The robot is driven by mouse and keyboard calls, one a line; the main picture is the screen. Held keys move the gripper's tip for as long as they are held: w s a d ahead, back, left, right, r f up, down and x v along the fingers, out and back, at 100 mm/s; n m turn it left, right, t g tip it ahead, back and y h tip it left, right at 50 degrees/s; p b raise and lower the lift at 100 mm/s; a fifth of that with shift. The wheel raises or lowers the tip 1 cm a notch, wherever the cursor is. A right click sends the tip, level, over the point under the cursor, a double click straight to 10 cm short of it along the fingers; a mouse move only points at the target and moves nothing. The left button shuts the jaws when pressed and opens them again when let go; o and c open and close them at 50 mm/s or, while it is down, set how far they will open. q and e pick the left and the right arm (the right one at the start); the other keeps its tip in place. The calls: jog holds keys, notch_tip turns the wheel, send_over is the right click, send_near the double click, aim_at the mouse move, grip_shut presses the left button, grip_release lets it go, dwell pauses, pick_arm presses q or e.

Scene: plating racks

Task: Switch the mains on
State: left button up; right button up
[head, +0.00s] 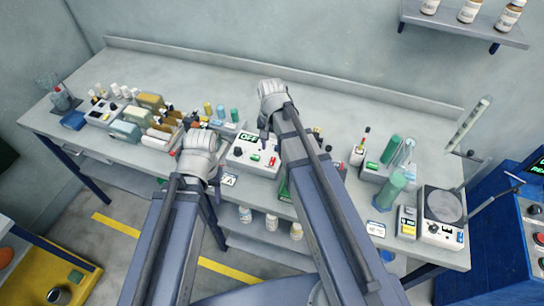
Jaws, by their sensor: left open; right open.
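A pale control box (242,163) stands at the middle of the bench, with a display reading OFF (249,137). A dark round knob (238,152) is on its left, and small green and red controls (272,161) are on its right. Which of these is the mains switch I cannot tell.
Bottles and coloured blocks (150,103) crowd the bench's left. Green cylinders (390,150) and a device with a round plate (440,204) stand at the right. The bench's back strip (200,72) is clear. A blue console (510,240) is at the far right.

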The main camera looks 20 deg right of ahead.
aim_at(272, 163)
jog(key=shift+f+b, duration=3.9)
jog(key=shift+f, duration=0.05)
grip_shut()
